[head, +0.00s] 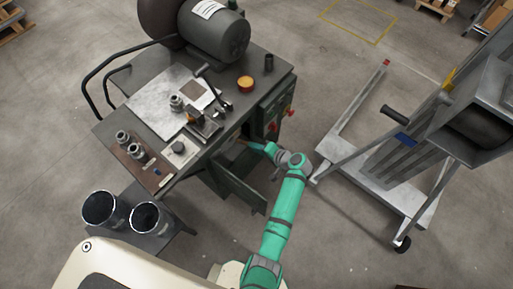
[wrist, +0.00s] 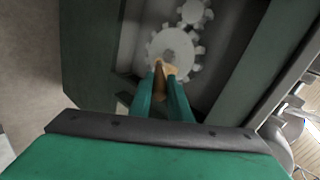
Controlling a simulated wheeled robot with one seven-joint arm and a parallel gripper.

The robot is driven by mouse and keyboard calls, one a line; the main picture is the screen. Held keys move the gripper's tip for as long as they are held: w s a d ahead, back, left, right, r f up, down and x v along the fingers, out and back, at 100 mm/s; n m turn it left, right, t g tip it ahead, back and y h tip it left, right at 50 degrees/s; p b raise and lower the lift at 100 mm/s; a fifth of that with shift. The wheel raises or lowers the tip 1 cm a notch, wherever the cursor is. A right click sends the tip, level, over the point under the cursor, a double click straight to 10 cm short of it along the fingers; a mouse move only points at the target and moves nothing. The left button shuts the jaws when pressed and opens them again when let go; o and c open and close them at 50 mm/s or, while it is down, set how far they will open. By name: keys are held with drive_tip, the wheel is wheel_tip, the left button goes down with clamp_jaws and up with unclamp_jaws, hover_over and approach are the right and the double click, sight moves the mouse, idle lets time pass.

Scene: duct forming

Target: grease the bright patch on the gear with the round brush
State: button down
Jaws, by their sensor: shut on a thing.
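The grey toothed gear (wrist: 172,46) is inside a dark recess in the wrist view, with a smaller gear (wrist: 192,12) meshing above it. My gripper (wrist: 164,84) is shut on the round brush (wrist: 159,78), a brown piece with a pale tan tip between the two green fingers. The tip overlaps the gear's lower part; I cannot tell whether it touches. No bright patch stands out clearly on the gear. In the head view my gripper (head: 258,146) reaches into the open side of the machine, and the gear is hidden there.
The machine's bench (head: 150,92) carries a motor (head: 213,35), fittings and an amber knob (head: 246,84). Two metal ducts (head: 146,217) stand at lower left. A wheeled lift (head: 385,185) stands at right. Recess walls lie close on both sides.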

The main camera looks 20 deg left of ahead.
drive_tip(key=shift+w+a, duration=0.3)
drive_tip(key=shift+a, duration=0.45)
idle(0.4)
drive_tip(key=shift+w+d, duration=0.45)
drive_tip(key=shift+w, duration=0.45)
drive_tip(key=shift+w+d, duration=0.4)
drive_tip(key=shift+w, duration=0.45)
drive_tip(key=shift+s+a+r, duration=0.2)
drive_tip(key=shift+s+a, duration=0.05)
drive_tip(key=shift+s, duration=0.35)
drive_tip(key=shift+s+a+r, duration=0.2)
drive_tip(key=shift+s+a, duration=0.1)
drive_tip(key=shift+s, duration=0.25)
drive_tip(key=shift+s+a+r, duration=0.2)
drive_tip(key=shift+s+a, duration=0.05)
drive_tip(key=shift+s, duration=0.35)
drive_tip(key=shift+a+r, duration=0.1)
drive_tip(key=shift+r, duration=0.55)
drive_tip(key=w, duration=0.1)
drive_tip(key=w+d, duration=0.1)
drive_tip(key=w, duration=0.1)
drive_tip(key=shift+w+d, duration=0.3)
drive_tip(key=shift+d, duration=0.05)
